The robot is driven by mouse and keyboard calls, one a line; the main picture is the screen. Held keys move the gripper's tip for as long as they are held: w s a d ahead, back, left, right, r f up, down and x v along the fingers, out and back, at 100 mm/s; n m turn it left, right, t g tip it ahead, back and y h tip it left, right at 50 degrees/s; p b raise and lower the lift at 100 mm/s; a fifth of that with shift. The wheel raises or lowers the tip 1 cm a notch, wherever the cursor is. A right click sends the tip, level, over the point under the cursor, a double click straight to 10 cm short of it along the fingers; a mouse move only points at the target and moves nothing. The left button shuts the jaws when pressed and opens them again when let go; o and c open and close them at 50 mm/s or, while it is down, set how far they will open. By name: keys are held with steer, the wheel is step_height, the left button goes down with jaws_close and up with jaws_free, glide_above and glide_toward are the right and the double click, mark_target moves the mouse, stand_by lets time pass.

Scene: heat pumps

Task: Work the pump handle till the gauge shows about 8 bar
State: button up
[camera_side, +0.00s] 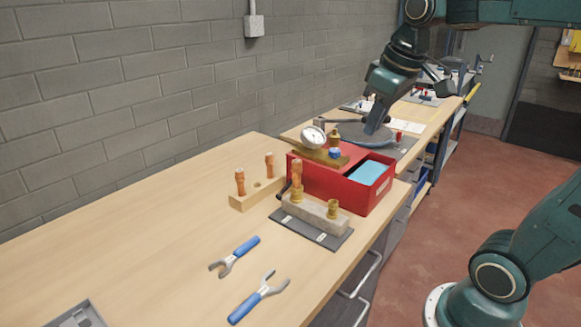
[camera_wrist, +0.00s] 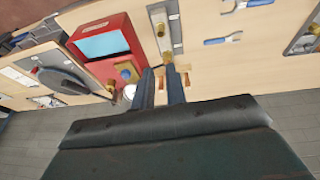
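The red pump box (camera_side: 310,183) stands on the bench with a light-blue surface (camera_side: 370,172) inside. A round white gauge (camera_side: 313,137) sits on its brass-coloured top plate; its needle is too small to read. The box (camera_wrist: 82,38) and gauge (camera_wrist: 129,91) also show in the wrist view. A dark bar (camera_side: 284,188) at the box's left end may be the pump handle; I cannot be sure. My gripper (camera_side: 375,118) points down in the side view, apart from the gauge and to its right. In the wrist view, its fingers (camera_wrist: 161,82) are apart with nothing visibly held.
A grey block (camera_side: 318,212) with brass fittings and a copper stub stands on a dark plate before the box. Two blue-handled tools (camera_side: 235,256) lie on the front bench. A grey disc (camera_wrist: 65,82) lies beyond.

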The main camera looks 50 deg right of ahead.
steer(key=w+d+g, duration=0.1)
steer(key=w+d, duration=0.2)
steer(key=d, duration=0.5)
steer(key=w+d+f+g, duration=0.1)
steer(key=w+d, duration=0.2)
steer(key=d, duration=0.5)
steer(key=w+d+f+g+y, duration=0.1)
steer(key=w+d, duration=0.2)
steer(key=d, duration=0.6)
steer(key=shift+w+g, duration=0.3)
steer(key=shift+d+f, duration=0.15)
steer(key=shift+d, duration=0.3)
